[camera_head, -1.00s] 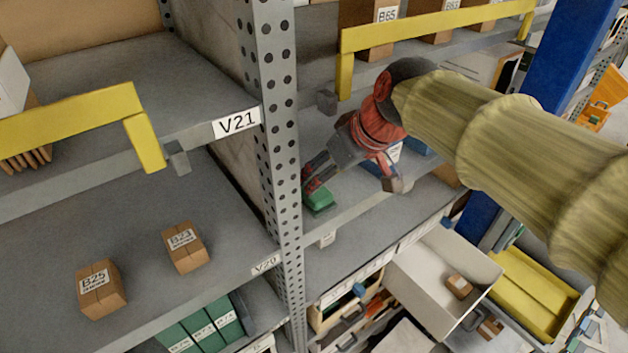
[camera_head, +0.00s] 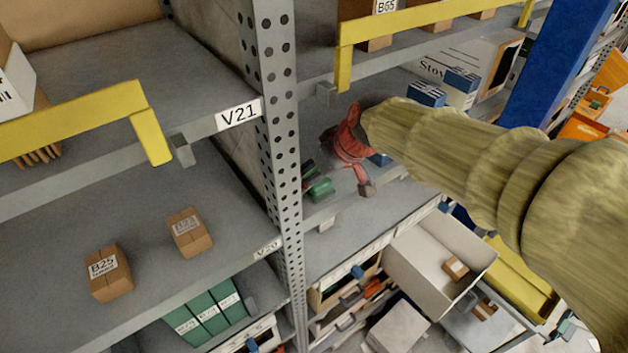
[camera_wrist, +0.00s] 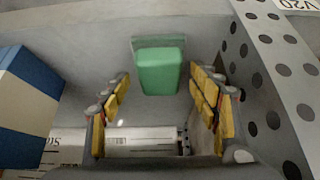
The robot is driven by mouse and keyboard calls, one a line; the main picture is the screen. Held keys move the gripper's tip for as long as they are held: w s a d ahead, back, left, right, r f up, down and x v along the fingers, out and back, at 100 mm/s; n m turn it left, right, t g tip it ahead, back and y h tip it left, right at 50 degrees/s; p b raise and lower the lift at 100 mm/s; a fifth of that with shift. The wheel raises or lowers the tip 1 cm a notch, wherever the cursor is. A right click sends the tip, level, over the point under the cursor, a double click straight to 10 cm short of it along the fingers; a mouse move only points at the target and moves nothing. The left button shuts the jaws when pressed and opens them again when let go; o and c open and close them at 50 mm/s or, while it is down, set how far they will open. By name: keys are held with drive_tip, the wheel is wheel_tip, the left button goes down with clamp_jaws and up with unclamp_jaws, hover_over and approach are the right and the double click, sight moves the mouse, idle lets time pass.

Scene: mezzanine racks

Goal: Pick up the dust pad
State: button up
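The dust pad seems to be the green block (camera_head: 321,188) on the shelf just right of the perforated post. In the wrist view the green pad (camera_wrist: 158,71) lies ahead, near the middle, with a thin green edge behind it. My gripper (camera_wrist: 160,88) is open, with one yellow-padded finger to each side of the pad's line. Gaps show between the pad and both fingers, and nothing is held. In the head view my red wrist hangs over the shelf beside the pad, and the fingers are mostly hidden.
The perforated grey post (camera_head: 277,130) stands close beside the pad; it also shows at right in the wrist view (camera_wrist: 275,70). A blue-and-white box (camera_wrist: 25,105) is at left there. A yellow rail (camera_head: 430,32) crosses above. Cartons B25 (camera_head: 109,274) and B23 (camera_head: 189,233) sit left.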

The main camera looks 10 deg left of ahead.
drive_tip(key=c, duration=1.2)
drive_tip(key=shift+w+r+b, duration=0.1)
drive_tip(key=shift+r+b, duration=0.2)
drive_tip(key=shift+r, duration=0.3)
wheel_tip(320, 180, up, 2)
drive_tip(key=shift+d+r+b, duration=0.1)
drive_tip(key=shift+r+b, duration=0.05)
drive_tip(key=shift+b, duration=0.3)
drive_tip(key=s+d+r+b, duration=0.3)
drive_tip(key=s+d+r, duration=0.6)
drive_tip(key=s+d, duration=0.1)
drive_tip(key=shift+r, duration=0.3)
drive_tip(key=o, duration=0.7)
drive_tip(key=shift+w, duration=0.1)
drive_tip(key=shift+c, duration=0.2)
drive_tip(key=c, duration=0.4)
